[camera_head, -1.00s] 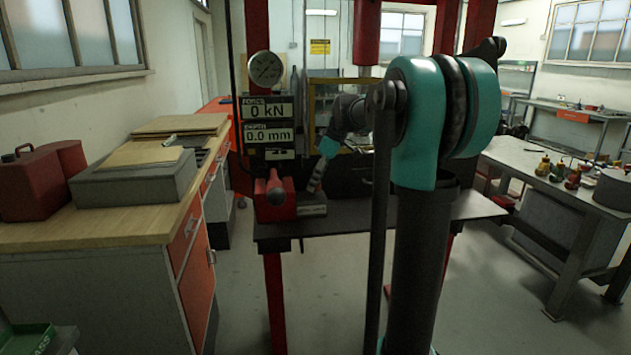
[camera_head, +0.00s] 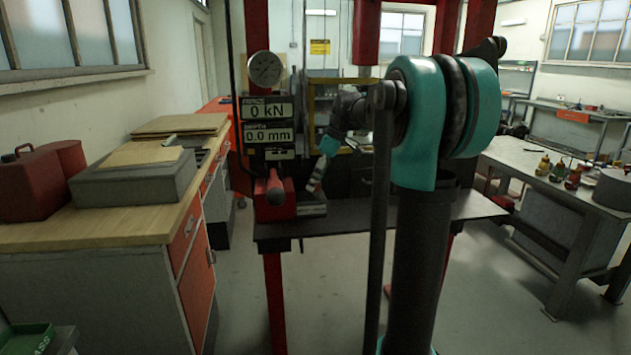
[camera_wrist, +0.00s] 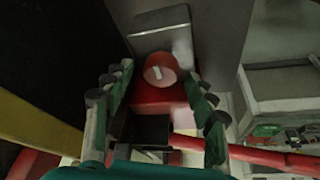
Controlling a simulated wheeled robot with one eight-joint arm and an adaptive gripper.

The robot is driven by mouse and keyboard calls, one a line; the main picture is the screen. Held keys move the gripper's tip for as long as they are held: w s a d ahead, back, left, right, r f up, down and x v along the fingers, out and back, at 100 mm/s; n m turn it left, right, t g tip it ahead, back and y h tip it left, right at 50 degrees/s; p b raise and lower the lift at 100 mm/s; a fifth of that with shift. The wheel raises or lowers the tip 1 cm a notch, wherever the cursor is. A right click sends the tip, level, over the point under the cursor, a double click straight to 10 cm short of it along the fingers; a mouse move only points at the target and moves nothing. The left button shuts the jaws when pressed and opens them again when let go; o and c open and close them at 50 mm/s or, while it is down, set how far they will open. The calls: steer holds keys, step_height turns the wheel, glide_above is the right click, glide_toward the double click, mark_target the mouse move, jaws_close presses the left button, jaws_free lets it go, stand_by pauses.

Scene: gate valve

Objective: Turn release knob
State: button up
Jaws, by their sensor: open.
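The release knob (camera_wrist: 160,68) is a red round knob with a white mark, seen face-on in the wrist view. It sits at the red pump body (camera_wrist: 158,97), in front of a grey metal block. My gripper (camera_wrist: 157,84) is open, with one finger on each side of the knob in the picture. I cannot tell whether either finger touches it. In the head view my gripper (camera_head: 316,180) points down just right of the red pump body (camera_head: 276,203) on the press table. The knob cannot be made out in the head view.
The pump's lever (camera_head: 274,187) stands out toward the camera. A gauge (camera_head: 265,69) and displays reading 0 kN and 0.0 mm (camera_head: 267,120) hang above. Red press posts frame the dark table (camera_head: 400,212). A wooden workbench (camera_head: 110,222) stands at left.

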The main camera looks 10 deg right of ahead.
steer(key=v, duration=1.1)
steer(key=shift+r, duration=0.3)
steer(key=shift+s, duration=0.1)
